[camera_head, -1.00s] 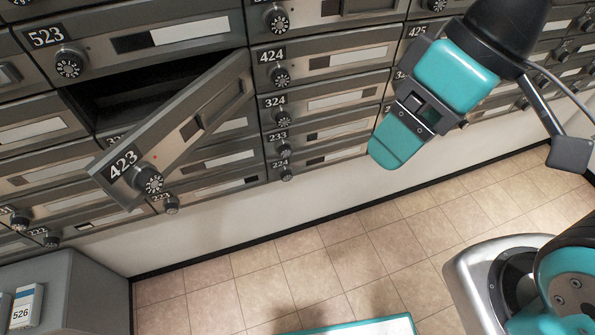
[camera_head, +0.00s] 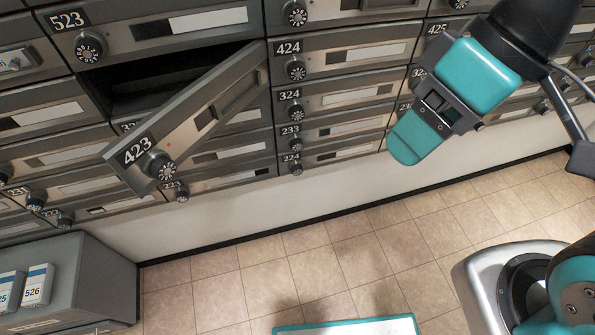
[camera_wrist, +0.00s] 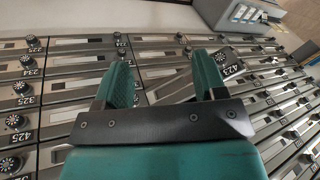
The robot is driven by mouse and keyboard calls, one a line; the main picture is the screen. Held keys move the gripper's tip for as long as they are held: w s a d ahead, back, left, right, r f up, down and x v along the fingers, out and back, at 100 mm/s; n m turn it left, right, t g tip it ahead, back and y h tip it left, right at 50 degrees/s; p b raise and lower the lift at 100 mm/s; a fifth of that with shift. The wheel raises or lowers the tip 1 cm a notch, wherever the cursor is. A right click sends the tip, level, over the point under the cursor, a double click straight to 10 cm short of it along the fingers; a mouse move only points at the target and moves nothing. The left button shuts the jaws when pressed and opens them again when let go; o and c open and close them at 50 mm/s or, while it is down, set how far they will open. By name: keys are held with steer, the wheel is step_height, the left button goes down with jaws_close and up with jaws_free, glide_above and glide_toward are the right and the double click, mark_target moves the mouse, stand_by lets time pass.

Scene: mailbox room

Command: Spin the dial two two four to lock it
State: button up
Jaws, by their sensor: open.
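The box labelled 224 (camera_head: 325,158) is at the bottom of a column of grey mailboxes in the head view. Its small black dial (camera_head: 297,168) sits just below the number, at the left end of its front. The front looks closed and level with its neighbours. My gripper (camera_head: 408,137) is to the right of the dial and apart from it, with nothing between its teal fingers. In the wrist view its two fingers (camera_wrist: 165,80) stand wide apart, pointing toward the mailbox wall.
The door of box 423 (camera_head: 200,120) hangs open and tilted, left of 224, and sticks out from the wall. The tiled floor (camera_head: 300,260) below the mailboxes is clear.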

steer(key=w+f+n+t+h+b, duration=0.1)
steer(key=w+f+n+t+b, duration=0.15)
steer(key=f+b, duration=0.7)
steer(key=w+f+n+t+h+b, duration=0.1)
steer(key=w+f+n+b, duration=0.2)
steer(key=f+b, duration=0.65)
steer(key=n+t+y+b, duration=0.2)
steer(key=n+t+b, duration=1.2)
steer(key=n+b, duration=1.7)
glide_toward(298, 172)
steer(key=w+m, duration=0.1)
steer(key=w, duration=0.1)
steer(key=w+a+m, duration=0.1)
steer(key=w, duration=0.2)
steer(key=w+a+m+b, duration=0.1)
steer(key=w+m, duration=0.1)
steer(key=w, duration=0.1)
steer(key=shift+w, duration=0.25)
steer(key=shift+c, duration=0.4)
